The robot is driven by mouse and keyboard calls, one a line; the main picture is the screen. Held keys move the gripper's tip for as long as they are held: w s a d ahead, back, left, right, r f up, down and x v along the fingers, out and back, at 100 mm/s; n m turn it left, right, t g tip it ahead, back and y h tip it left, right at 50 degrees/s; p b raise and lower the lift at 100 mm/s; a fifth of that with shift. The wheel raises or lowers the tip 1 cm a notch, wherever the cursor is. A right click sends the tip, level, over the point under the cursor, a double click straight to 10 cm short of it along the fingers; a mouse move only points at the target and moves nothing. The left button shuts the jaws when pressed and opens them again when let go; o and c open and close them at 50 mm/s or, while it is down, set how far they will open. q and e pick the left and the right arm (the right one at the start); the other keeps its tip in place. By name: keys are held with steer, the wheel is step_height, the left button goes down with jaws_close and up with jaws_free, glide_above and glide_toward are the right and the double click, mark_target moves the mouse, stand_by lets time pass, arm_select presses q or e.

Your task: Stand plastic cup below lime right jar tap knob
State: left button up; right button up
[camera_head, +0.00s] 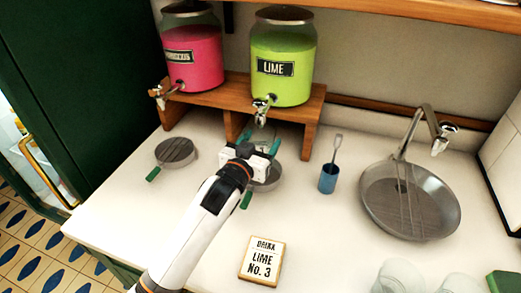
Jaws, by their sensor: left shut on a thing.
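The right jar (284,60) holds lime-green drink and carries a LIME label. Its metal tap (262,108) sticks out at the front, with the knob on it. My left gripper (260,144) is in front of the wooden stand, just below this tap. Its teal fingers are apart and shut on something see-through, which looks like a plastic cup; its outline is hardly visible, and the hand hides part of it. A round drip tray (268,182) lies on the counter beneath, partly hidden by the hand. My right gripper is not in view.
A pink jar (192,55) stands left on the stand (225,92), with another drip tray (175,151) in front. A blue holder (328,180), round sink (440,212), clear cups (400,277) and an order card (262,260) are around.

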arm_select(q)
steer(key=shift+w+d+f, duration=0.1)
steer(key=shift+w+f, duration=0.05)
steer(key=shift+f, duration=0.05)
step_height(320, 180, down, 2)
steer(key=shift+f, duration=0.6)
steer(key=o, duration=0.9)
steer(key=shift+f, duration=0.1)
steer(key=shift+o, duration=0.2)
